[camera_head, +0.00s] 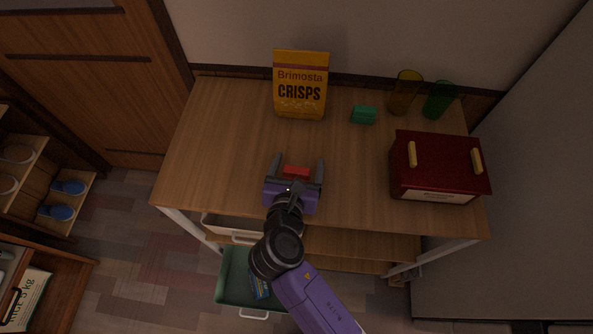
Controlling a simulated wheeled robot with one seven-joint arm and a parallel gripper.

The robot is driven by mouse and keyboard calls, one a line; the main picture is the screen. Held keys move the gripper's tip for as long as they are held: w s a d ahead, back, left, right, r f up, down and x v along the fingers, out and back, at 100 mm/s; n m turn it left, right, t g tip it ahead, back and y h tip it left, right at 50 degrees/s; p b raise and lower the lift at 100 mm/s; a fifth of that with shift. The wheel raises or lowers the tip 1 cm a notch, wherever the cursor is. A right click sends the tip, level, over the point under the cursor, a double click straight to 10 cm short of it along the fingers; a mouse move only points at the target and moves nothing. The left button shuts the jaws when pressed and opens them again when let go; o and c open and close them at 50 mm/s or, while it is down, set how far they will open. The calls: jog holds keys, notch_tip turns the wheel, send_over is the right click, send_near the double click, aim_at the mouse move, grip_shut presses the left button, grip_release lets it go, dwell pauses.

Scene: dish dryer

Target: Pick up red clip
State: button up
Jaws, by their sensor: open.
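The red clip (296,172) is a small red block on the wooden table, seen in the head view. My gripper (297,163) is open, with one dark finger on the left and one on the right of the red clip. The clip lies between the fingers, close to the purple palm. I cannot tell whether the fingers touch it or how high they are above the tabletop. The lower edge of the clip is partly hidden by my gripper.
A yellow crisps bag (301,85) stands at the back of the table (222,130). A green block (364,115), a yellow glass (404,93) and a green glass (438,100) are at the back right. A dark red box (440,166) stands on the right. An open green drawer (233,280) is below.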

jog(key=shift+w, duration=0.1)
jog(key=shift+c, duration=0.2)
jog(key=c, duration=1.4)
jog(key=shift+o, duration=0.2)
